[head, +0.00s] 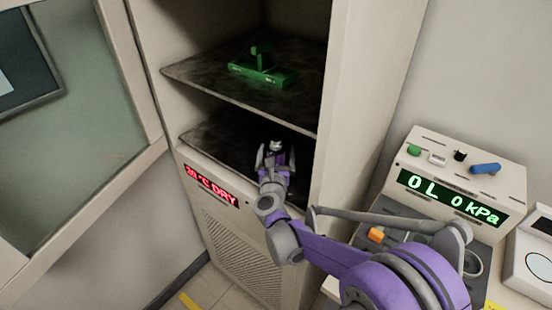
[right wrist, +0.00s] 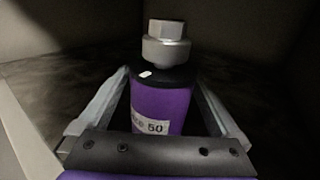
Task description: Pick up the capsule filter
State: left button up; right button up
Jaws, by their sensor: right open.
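The capsule filter (right wrist: 163,100) has a purple body, a dark collar, a silver hex cap and a white label reading 50. It stands upright on the lower shelf (head: 205,138) of the cabinet; in the head view its silver cap (head: 276,145) shows just beyond my gripper. My right gripper (head: 273,160) reaches into the lower compartment. In the right wrist view its open fingers (right wrist: 163,88) lie on both sides of the purple body. Whether they touch it cannot be told. The filter's lower part is hidden by the gripper. My left gripper is not in view.
A green object (head: 262,72) stands on the upper shelf (head: 205,72), above my arm. The cabinet's right side wall (head: 345,90) is close to my forearm. An open door (head: 130,75) is at left. An instrument with a display (head: 452,200) stands at right.

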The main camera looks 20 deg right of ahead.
jog(key=shift+c, duration=0.3)
grip_shut()
jog(key=shift+a+r, duration=0.1)
jog(key=shift+r, duration=0.05)
